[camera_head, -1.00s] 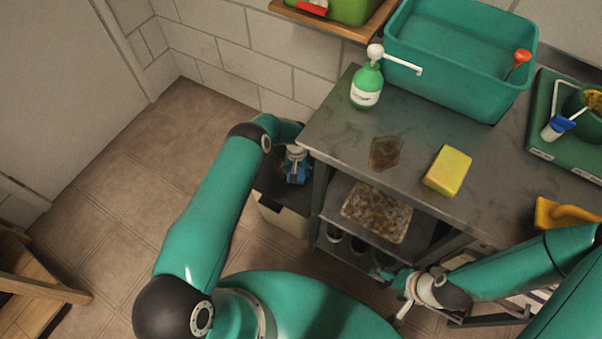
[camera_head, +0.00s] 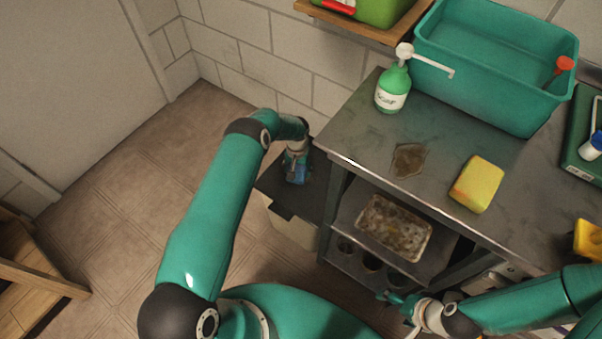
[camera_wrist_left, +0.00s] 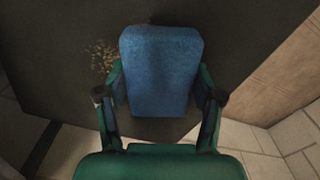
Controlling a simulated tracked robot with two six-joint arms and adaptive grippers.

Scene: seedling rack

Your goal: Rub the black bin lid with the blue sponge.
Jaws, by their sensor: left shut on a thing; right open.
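The blue sponge (camera_wrist_left: 160,70) is held between the two fingers of my left gripper (camera_wrist_left: 160,100) in the left wrist view. In the head view the blue sponge (camera_head: 296,172) shows below my left gripper (camera_head: 295,158), over the black bin lid (camera_head: 283,196). The lid (camera_wrist_left: 255,45) fills much of the wrist view behind the sponge, with a patch of light brown specks just left of the sponge. I cannot tell whether the sponge touches the lid. My right gripper (camera_head: 398,303) is open and empty, low in front of the bench.
The bin (camera_head: 290,228) stands left of a metal bench (camera_head: 345,135) with a brown stain (camera_head: 409,159), a yellow sponge (camera_head: 477,184), a green soap bottle (camera_head: 393,88) and a teal tub (camera_head: 490,60). A dirty tray (camera_head: 392,228) lies on the lower shelf.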

